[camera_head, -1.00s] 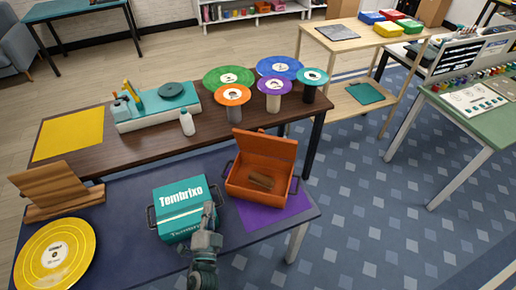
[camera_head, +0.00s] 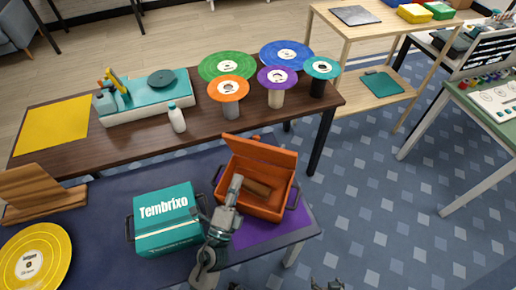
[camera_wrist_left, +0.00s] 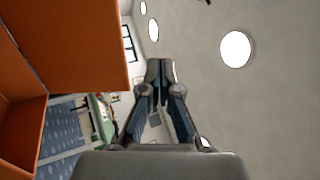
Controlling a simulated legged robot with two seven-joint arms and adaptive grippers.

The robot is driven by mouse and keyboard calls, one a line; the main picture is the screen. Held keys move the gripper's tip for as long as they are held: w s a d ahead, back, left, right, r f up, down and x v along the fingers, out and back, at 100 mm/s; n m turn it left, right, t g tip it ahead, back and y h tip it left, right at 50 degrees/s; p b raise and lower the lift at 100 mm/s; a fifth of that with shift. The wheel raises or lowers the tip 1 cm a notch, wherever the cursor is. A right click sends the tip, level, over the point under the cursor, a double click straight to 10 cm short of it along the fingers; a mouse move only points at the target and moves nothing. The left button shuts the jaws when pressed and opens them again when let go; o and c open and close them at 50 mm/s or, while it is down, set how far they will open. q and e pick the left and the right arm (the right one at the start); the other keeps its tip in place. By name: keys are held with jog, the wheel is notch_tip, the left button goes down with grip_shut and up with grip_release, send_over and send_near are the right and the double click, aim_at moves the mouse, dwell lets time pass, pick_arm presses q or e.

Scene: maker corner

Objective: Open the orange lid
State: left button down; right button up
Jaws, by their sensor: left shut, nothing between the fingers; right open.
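The orange box (camera_head: 262,208) stands on the blue-topped table at the front. Its orange lid (camera_head: 262,155) is raised, standing up along the far side and leaning back, so the inside shows. A brown block (camera_head: 257,188) lies inside. My left gripper (camera_head: 237,182) is shut and empty, in front of the lid and over the box's left part in the head view. Whether it touches the box is unclear. In the left wrist view the closed fingers (camera_wrist_left: 160,66) point up, with the orange lid (camera_wrist_left: 75,40) to their left. My right gripper (camera_head: 327,284) shows only at the bottom edge, open.
A teal Tembrixo box (camera_head: 165,235) with dark handles stands left of the orange box. A purple mat (camera_head: 262,232) lies under the orange box. A yellow disc (camera_head: 50,245) and a wooden stand lie at left. The brown table (camera_head: 130,140) behind holds several coloured discs on stands.

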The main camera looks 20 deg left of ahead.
pick_arm(q)
notch_tip(320, 180, down, 6)
jog(key=b, duration=0.4)
pick_arm(e)
jog(key=w+a+r+t+y+b, duration=0.1)
jog(key=w+a+r+t, duration=0.1)
jog(key=w+r+t, duration=0.45)
jog(key=w+a+r+t+y+b, duration=0.15)
jog(key=r+t, duration=0.25)
jog(key=r, duration=0.5)
pick_arm(q)
jog(key=g+p, duration=0.1)
jog(key=p, duration=0.3)
send_near(254, 149)
jog(key=p+x, duration=0.2)
jog(key=x, duration=0.4)
jog(key=shift+d, duration=0.1)
jog(key=shift+w+r, duration=0.1)
jog(key=shift+w, duration=0.5)
pick_arm(e)
jog(key=s+d+f+g+h, duration=0.3)
jog(key=s+d+f+g, duration=0.1)
jog(key=s+f+g, duration=0.6)
jog(key=shift+s+d+f+g, duration=0.3)
jog(key=shift+s+f+g, duration=0.1)
jog(key=shift+s+g, duration=0.5)
